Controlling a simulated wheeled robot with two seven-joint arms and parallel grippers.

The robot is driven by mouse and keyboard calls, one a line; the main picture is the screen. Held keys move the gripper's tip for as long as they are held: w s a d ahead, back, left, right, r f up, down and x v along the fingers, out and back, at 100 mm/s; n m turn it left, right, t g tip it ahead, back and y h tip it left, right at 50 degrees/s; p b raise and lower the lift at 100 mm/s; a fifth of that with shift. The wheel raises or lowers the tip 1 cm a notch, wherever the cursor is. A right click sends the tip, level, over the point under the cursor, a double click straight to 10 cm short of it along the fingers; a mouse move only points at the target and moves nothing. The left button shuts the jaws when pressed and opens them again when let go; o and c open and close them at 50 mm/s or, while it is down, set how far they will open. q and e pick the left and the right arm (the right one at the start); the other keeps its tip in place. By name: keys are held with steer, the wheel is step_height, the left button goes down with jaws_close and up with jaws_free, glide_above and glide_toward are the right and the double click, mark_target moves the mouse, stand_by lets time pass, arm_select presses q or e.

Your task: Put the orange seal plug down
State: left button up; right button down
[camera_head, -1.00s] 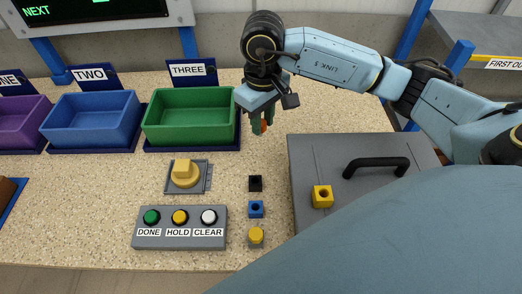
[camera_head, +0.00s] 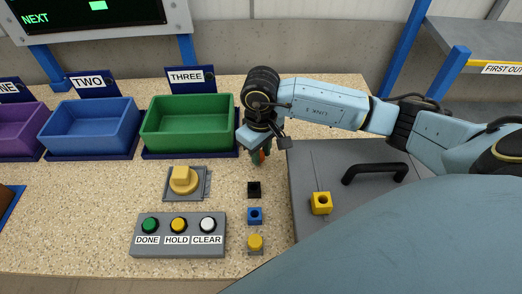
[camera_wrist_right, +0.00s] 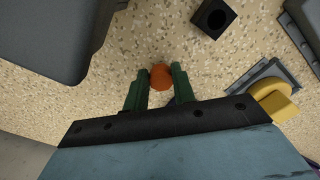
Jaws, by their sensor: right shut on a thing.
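The orange seal plug (camera_wrist_right: 160,77) is between the two green fingers of my right gripper (camera_wrist_right: 156,84) in the right wrist view. In the head view the right gripper (camera_head: 259,157) points down just above the speckled table, right of the green bin, and only a sliver of orange shows. The gripper is shut on the plug. Whether the plug touches the table cannot be told. My left gripper is not in view.
A black square socket (camera_head: 254,189), a blue one (camera_head: 255,215) and a yellow piece (camera_head: 255,242) stand in a column in front of the gripper. A grey lid with a black handle (camera_head: 376,170) and a yellow cube (camera_head: 321,203) lies right. A green bin (camera_head: 188,124) is left.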

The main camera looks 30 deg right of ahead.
steer(key=c, duration=1.1)
jaws_free()
steer(key=shift+c, duration=0.2)
step_height(320, 180, up, 12)
steer(key=shift+r, duration=0.1)
